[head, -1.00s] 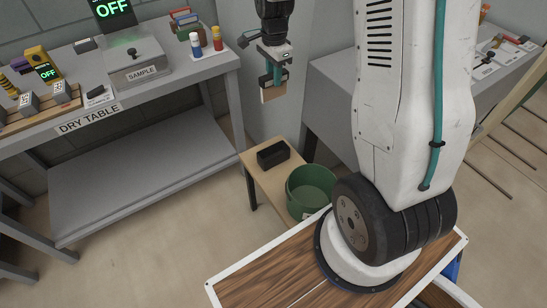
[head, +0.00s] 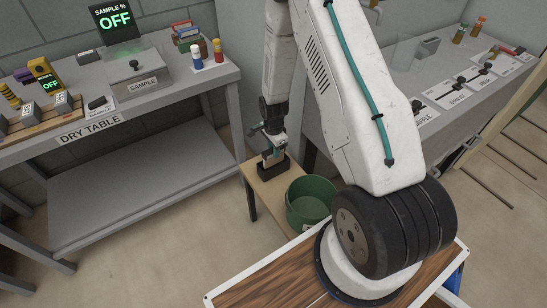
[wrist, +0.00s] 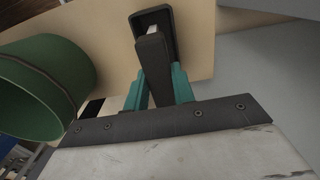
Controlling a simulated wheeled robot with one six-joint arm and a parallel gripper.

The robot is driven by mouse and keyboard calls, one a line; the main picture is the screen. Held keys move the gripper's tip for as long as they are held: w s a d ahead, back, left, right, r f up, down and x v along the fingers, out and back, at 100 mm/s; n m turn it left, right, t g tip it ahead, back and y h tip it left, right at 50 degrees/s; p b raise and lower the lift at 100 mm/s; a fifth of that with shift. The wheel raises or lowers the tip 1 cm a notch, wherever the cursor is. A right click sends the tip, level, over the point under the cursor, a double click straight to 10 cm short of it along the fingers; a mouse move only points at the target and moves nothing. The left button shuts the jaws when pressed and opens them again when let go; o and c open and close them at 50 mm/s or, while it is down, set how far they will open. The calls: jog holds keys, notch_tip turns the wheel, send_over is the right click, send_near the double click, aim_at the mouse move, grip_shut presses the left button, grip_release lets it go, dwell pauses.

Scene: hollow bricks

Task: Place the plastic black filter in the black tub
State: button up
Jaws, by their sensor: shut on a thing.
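A small black tub (head: 273,173) stands on the small wooden table. My gripper (head: 272,151), with teal fingers, points down over the tub and is shut on the plastic black filter (wrist: 152,62), a dark slab between the fingertips in the wrist view. In the head view the filter's pale face (head: 269,161) shows below the fingers, at the tub's opening. The wrist view shows the tub (wrist: 167,22) just beyond the filter. I cannot tell whether the filter touches the tub's floor.
The dry table (head: 150,105), with a sample box and several items, is at the left. Another bench (head: 400,75) stands at the right.

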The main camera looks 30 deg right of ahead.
aim_at(273, 164)
jog(key=shift+f, duration=2)
jog(key=shift+f, duration=0.15)
jog(key=o, duration=1)
